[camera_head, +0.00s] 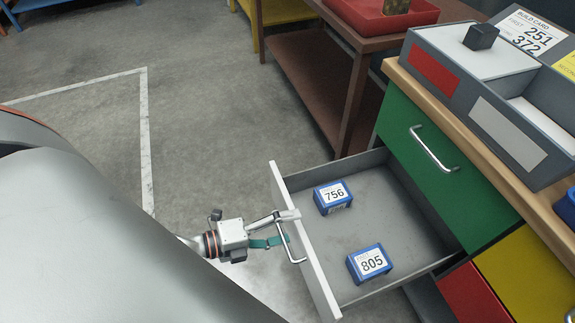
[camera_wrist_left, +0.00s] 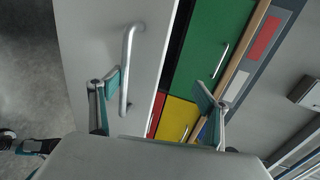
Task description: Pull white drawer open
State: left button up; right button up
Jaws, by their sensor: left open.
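The white drawer (camera_head: 303,240) stands pulled out, its white front facing left and its grey inside open to view. It also shows in the left wrist view (camera_wrist_left: 85,45). Its metal bar handle (camera_head: 289,243) is on the outer face. My left gripper (camera_head: 289,226) is at the handle with its fingers open. In the left wrist view the handle (camera_wrist_left: 130,70) lies between the two fingers, close to the left one; I cannot tell whether they touch. My right gripper is not in view.
Blue boxes marked 756 (camera_head: 333,196) and 805 (camera_head: 369,263) lie in the drawer. A green drawer (camera_head: 425,150), a yellow one (camera_head: 530,270) and a red one (camera_head: 470,295) are shut. A grey bin (camera_head: 490,95) stands on the wooden top. Floor at left is clear.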

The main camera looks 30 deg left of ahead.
pick_arm(q)
jog(key=o, duration=0.7)
jog(key=shift+t, duration=0.3)
jog(key=r, duration=0.3)
jog(key=w+r, duration=0.1)
jog(key=r, duration=0.2)
jog(key=shift+w+d, duration=0.15)
jog(key=shift+s+r, duration=0.2)
jog(key=shift+s, duration=0.05)
jog(key=c, duration=0.6)
jog(key=shift+s, duration=0.2)
jog(key=c, duration=1)
jog(key=shift+f, duration=0.3)
jog(key=c, duration=0.4)
jog(key=shift+f, duration=0.2)
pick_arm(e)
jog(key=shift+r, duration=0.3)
